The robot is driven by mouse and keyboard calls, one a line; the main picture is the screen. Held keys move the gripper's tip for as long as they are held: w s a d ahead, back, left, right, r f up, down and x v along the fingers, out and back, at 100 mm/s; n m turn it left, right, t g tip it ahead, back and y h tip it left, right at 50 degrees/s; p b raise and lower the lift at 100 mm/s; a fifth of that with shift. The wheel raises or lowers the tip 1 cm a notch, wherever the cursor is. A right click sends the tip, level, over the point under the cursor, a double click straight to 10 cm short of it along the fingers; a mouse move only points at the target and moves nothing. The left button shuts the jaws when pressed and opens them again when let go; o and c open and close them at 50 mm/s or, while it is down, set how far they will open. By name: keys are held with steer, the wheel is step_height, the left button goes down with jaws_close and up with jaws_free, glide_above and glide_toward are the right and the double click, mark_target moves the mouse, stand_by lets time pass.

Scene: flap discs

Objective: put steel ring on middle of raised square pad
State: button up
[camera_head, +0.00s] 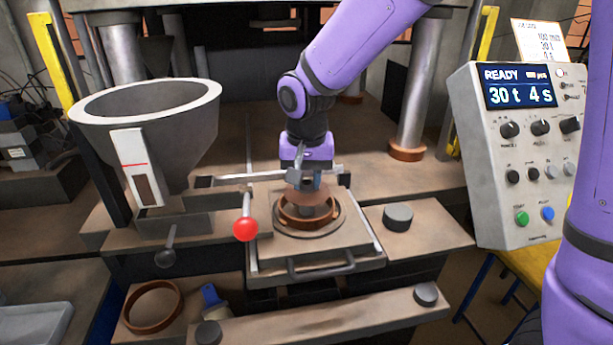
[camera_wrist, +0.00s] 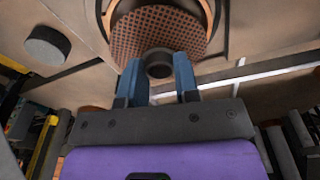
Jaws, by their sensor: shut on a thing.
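My gripper (camera_head: 307,184) is shut on a small grey steel ring (camera_wrist: 158,64), which shows between the blue fingertips in the wrist view. My gripper is over the middle of a brown, mesh-patterned round disc (camera_head: 306,213), which also shows in the wrist view (camera_wrist: 150,28). The disc lies inside a copper-brown mould ring (camera_head: 307,224).
A grey hopper (camera_head: 175,125) stands at left, beside a red-knobbed lever (camera_head: 245,229) near the plate. A dark cylinder (camera_head: 398,216) stands on the right ledge. A loose brown ring (camera_head: 152,307) lies front left. A control box (camera_head: 525,150) and steel columns flank the press.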

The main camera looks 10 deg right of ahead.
mark_target(307, 185)
steer(key=shift+f, duration=0.25)
steer(key=o, duration=1)
steer(key=shift+c, duration=0.2)
step_height(307, 185, up, 10)
steer(key=s, duration=0.1)
steer(key=s+d+r+n+t, duration=0.1)
steer(key=s+d+r, duration=0.2)
steer(key=s+d, duration=0.25)
steer(key=s+d+r+t, duration=0.1)
steer(key=s+d+r, duration=0.25)
steer(key=d, duration=0.35)
steer(key=s+d+f+n+t, duration=0.1)
steer(key=s+d+t, duration=0.1)
steer(key=s+d, duration=0.5)
steer(key=shift+s+d, duration=0.25)
steer(key=shift+s, duration=2.05)
